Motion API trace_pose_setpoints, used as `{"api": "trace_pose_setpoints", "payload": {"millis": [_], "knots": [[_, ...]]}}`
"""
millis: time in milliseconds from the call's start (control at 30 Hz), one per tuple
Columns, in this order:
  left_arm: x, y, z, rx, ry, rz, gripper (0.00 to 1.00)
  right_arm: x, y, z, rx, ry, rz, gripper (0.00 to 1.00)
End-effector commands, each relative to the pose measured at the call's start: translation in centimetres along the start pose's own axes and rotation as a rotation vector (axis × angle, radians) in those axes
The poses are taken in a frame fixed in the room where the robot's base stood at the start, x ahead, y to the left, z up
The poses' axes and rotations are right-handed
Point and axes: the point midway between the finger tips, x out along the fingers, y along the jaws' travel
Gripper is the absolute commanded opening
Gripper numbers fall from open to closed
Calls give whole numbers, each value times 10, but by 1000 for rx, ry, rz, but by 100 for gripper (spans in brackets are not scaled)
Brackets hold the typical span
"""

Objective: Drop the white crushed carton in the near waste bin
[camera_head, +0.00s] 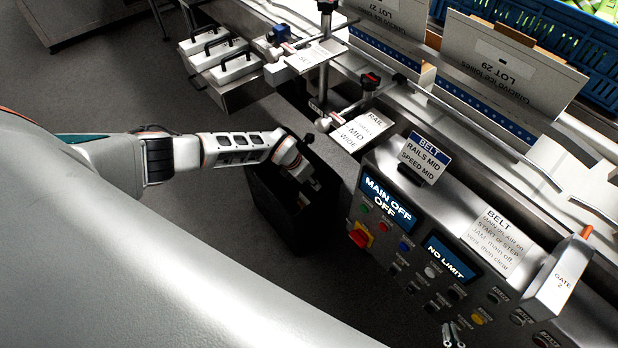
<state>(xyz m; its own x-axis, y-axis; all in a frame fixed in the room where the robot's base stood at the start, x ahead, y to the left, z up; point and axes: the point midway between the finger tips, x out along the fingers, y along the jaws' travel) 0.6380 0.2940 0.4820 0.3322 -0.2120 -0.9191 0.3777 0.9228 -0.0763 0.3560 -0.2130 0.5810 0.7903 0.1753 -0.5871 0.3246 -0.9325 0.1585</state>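The near waste bin is a black, open-topped bin (277,212) on the floor beside the control panel. My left arm reaches in from the left, and my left gripper (306,192) points down at the bin's mouth. Its fingers are dark and mostly hidden by the wrist and the bin, so I cannot tell whether they are open or hold anything. I cannot make out the white crushed carton in this view.
The control panel (400,262) stands right of the bin; its screen reads "MAIN OFF OFF". Behind it runs the conveyor with rails, clamps and standing cartons (512,75). A blue crate (540,28) is at the back right. White handled blocks (225,58) sit upper left. Floor at left is clear.

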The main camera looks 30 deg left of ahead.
Motion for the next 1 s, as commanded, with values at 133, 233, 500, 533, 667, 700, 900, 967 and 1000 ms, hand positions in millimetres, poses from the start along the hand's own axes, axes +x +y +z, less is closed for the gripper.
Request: {"api": "trace_pose_setpoints", "payload": {"millis": [133,233,500,533,667,700,900,967,1000], "knots": [[-9,1,0,1,-1,1,24,1,1,0,1,0,2,0],[-20,2,0,2,-1,1,24,1,1,0,1,0,2,0],[-64,2,1,2,-2,1,24,1,1,0,1,0,3,0],[-69,2,1,2,-3,2,24,1,1,0,1,0,3,0],[-90,1,0,1,-2,1,24,1,1,0,1,0,3,0],[-95,1,0,2,-2,1,24,1,1,0,1,0,4,0],[-115,1,0,1,-1,1,24,1,1,0,1,0,4,0],[-118,0,0,1,-1,1,24,1,1,0,1,0,4,0],[-119,0,0,1,-1,0,24,1,1,0,1,0,4,0]]}}
